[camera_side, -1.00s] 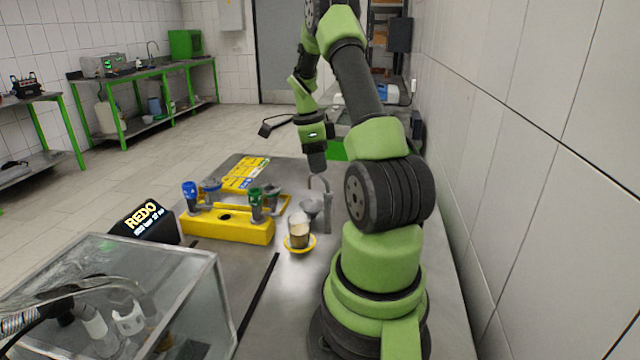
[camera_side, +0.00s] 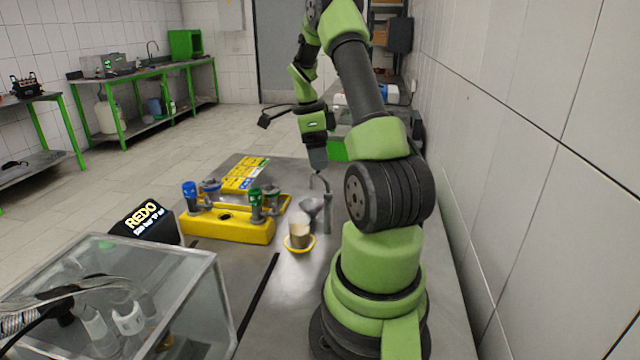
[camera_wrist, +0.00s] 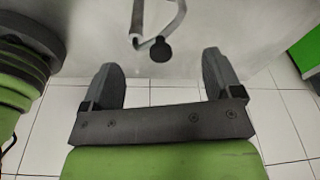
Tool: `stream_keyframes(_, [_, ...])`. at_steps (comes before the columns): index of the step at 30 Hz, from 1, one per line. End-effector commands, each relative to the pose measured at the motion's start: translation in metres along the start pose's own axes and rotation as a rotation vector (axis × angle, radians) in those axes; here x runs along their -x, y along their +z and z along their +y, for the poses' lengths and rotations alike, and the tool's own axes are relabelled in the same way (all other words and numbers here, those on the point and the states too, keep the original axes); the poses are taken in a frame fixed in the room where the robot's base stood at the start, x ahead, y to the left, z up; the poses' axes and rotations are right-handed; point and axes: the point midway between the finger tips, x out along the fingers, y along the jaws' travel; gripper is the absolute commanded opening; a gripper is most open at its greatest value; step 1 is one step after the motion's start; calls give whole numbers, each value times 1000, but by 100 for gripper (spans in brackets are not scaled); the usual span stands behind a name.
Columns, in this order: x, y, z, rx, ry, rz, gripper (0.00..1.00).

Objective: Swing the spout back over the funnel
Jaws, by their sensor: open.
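The spout (camera_side: 326,186) is a thin grey bent pipe on an upright post, near the middle of the side view. It also shows in the wrist view (camera_wrist: 177,22), with a dark round knob (camera_wrist: 160,49) at its bend. The grey funnel (camera_side: 311,206) is close to the spout's bent end; I cannot tell whether that end is directly over it. A glass beaker (camera_side: 299,235) with tan contents stands just in front of the funnel. My gripper (camera_wrist: 160,72) is open and empty. The knob lies just beyond the gap between its fingers, apparently untouched.
A yellow valve block (camera_side: 228,228) with blue and green knobs stands left of the beaker, which sits on a yellow-rimmed base (camera_side: 313,243). A wall (camera_side: 520,150) bounds the right.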

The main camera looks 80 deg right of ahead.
Motion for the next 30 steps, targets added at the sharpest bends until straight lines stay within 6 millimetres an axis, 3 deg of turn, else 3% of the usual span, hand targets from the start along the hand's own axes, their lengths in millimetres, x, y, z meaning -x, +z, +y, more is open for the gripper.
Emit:
stream_keyframes(13, [35,-6,0,0,-2,0,85])
stream_keyframes(30, [38,-6,0,1,0,-1,85])
